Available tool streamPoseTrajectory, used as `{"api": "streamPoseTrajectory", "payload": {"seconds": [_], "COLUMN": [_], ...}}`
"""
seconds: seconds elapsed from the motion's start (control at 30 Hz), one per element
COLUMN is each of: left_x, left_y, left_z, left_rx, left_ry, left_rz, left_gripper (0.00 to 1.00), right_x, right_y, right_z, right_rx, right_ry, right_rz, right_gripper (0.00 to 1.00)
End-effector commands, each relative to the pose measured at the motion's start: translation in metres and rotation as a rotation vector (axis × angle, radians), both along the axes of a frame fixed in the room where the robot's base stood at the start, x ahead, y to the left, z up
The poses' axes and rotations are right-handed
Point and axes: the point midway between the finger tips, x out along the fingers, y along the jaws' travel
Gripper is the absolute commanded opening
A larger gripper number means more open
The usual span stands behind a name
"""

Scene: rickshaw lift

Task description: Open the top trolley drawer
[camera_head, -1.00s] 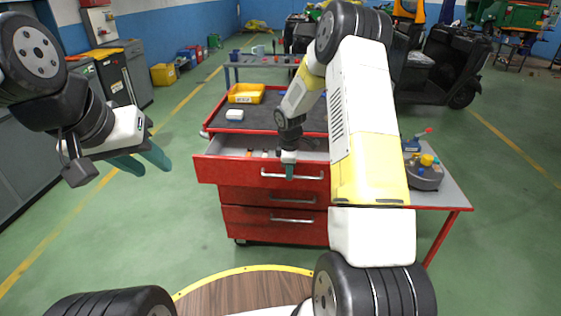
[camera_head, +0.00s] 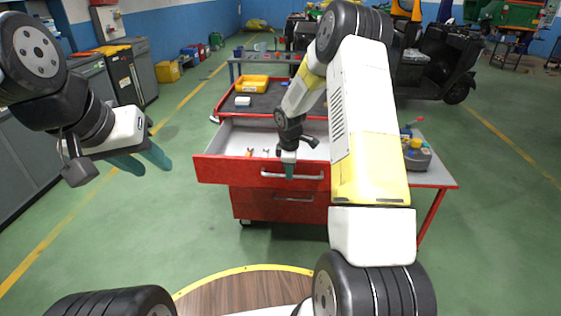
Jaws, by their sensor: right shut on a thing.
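The red trolley (camera_head: 258,103) stands ahead of me. Its top drawer (camera_head: 225,169) is pulled well out, and its light inside shows with a few small items in it. My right gripper (camera_head: 289,170) is shut on the silver handle (camera_head: 312,177) of the top drawer. My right arm hides the right part of the drawer and trolley. The lower drawer (camera_head: 262,205) below it is closed. My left gripper (camera_head: 143,161) hangs empty at the left, away from the trolley, with its two teal fingers apart.
A grey table (camera_head: 437,174) with a round device (camera_head: 417,155) stands at the right. Grey cabinets (camera_head: 132,75) line the left. The green floor between is clear.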

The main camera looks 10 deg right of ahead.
Motion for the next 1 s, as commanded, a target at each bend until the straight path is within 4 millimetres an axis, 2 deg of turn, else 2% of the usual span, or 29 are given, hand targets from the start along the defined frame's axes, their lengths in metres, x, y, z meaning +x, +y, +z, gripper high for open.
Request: {"api": "streamPoseTrajectory", "payload": {"seconds": [0.1, 0.13, 0.23, 0.57, 0.67, 1.0], "left_x": [0.0, 0.0, 0.0, 0.0, 0.0, 0.0], "left_y": [0.0, 0.0, 0.0, 0.0, 0.0, 0.0], "left_z": [0.0, 0.0, 0.0, 0.0, 0.0, 0.0], "left_rx": [0.0, 0.0, 0.0, 0.0, 0.0, 0.0], "left_ry": [0.0, 0.0, 0.0, 0.0, 0.0, 0.0], "left_rz": [0.0, 0.0, 0.0, 0.0, 0.0, 0.0], "left_gripper": [0.36, 0.36, 0.36, 0.36, 0.36, 0.36], "right_x": [0.001, 0.001, 0.001, 0.0, -0.001, -0.011], "right_y": [0.0, 0.0, 0.0, 0.0, 0.001, 0.003], "right_z": [0.001, 0.001, 0.001, 0.002, 0.012, 0.065], "right_rx": [0.0, 0.0, 0.0, 0.0, 0.001, 0.0], "right_ry": [-0.003, -0.003, -0.003, -0.002, -0.004, -0.004], "right_rz": [0.0, 0.0, 0.0, 0.0, -0.001, -0.001], "right_gripper": [0.0, 0.16, 0.34, 0.34, 0.34, 0.34]}}
